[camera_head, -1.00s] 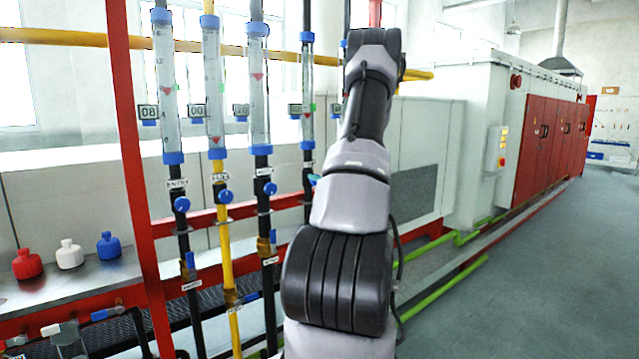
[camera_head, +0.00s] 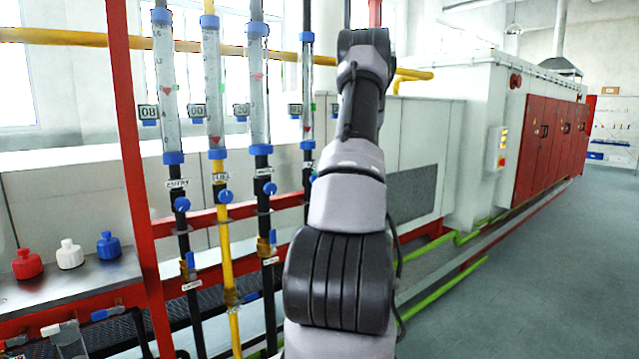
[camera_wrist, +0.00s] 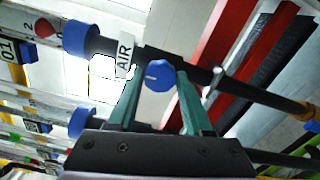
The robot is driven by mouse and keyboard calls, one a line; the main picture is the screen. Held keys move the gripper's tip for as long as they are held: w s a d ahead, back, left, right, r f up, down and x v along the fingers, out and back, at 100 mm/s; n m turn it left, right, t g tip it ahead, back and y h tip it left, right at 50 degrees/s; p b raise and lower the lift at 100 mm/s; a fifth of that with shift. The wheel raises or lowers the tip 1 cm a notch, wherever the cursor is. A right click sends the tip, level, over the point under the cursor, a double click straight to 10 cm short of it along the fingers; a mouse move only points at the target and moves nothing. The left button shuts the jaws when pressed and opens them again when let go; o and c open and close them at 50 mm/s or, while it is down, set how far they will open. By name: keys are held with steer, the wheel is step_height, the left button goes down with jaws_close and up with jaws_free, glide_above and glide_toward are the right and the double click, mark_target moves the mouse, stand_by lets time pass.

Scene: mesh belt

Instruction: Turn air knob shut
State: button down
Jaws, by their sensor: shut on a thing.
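The air knob (camera_wrist: 158,75) is a round blue knob with a pale pointer mark, on a dark pipe with a white AIR label (camera_wrist: 124,55) beside it in the wrist view. My gripper (camera_wrist: 161,78) has its two green fingers on either side of the knob and is shut on it. In the head view my arm hides the gripper and most of the knob's pipe. Blue knobs on the neighbouring pipes (camera_head: 182,204), (camera_head: 226,196) and (camera_head: 269,188) show there.
Clear flow tubes (camera_head: 258,90) with blue collars stand above the pipes. A red post (camera_head: 131,150) rises at the left. Red, white and blue bottles (camera_head: 70,255) stand on a metal shelf. The floor at right (camera_head: 540,270) is clear.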

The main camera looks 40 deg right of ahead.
steer(key=shift+m, duration=0.3)
steer(key=shift+c, duration=1.5)
jaws_free()
steer(key=s, duration=1)
steer(key=shift+s, duration=0.4)
